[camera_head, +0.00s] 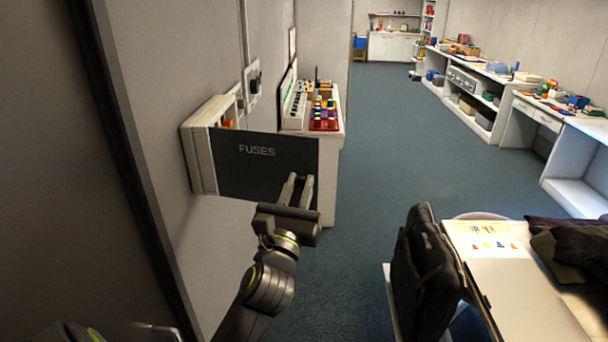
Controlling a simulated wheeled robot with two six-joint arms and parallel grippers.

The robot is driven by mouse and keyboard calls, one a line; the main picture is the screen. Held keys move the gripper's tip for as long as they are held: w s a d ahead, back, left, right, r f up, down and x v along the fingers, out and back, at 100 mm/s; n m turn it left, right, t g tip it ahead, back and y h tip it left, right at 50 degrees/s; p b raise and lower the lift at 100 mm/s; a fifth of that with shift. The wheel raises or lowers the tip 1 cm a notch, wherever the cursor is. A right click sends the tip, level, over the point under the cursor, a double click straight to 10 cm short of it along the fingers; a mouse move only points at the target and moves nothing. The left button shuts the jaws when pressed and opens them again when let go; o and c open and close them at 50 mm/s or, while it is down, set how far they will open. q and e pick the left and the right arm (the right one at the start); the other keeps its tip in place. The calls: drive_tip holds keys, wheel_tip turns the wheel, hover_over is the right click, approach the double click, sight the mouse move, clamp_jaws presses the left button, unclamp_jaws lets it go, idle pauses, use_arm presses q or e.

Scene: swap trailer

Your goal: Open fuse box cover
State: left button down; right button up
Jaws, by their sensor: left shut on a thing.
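The fuse box (200,158) is a pale box fixed to the left wall. Its dark grey cover (250,172), marked "FUSES", stands swung out from the wall, with its lettered face toward me. Something orange shows inside the box above the cover's left part. My left gripper (295,188) is at the cover's right part, near its free edge, and is shut on it. The exact contact of the fingers with the cover is hard to make out. My right gripper is not in view.
A counter (333,140) with colourful small items stands just behind the cover. At the lower right are a black bag (424,270) and a white table (510,295) with a paper sheet and dark cloth. The blue floor (420,150) between is clear.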

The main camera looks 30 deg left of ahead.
use_arm(q)
drive_tip(key=shift+s+r, duration=0.1)
drive_tip(key=shift+s, duration=0.05)
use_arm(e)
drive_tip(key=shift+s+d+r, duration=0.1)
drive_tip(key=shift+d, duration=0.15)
use_arm(q)
drive_tip(key=c, duration=1.3)
unclamp_jaws()
drive_tip(key=shift+s, duration=0.1)
drive_tip(key=shift+s+d+f, duration=0.1)
drive_tip(key=shift+s+f, duration=0.1)
drive_tip(key=shift+f, duration=0.15)
drive_tip(key=v, duration=1.1)
drive_tip(key=shift+s+r+b, duration=0.15)
drive_tip(key=shift+s+b, duration=0.1)
drive_tip(key=shift+b, duration=0.1)
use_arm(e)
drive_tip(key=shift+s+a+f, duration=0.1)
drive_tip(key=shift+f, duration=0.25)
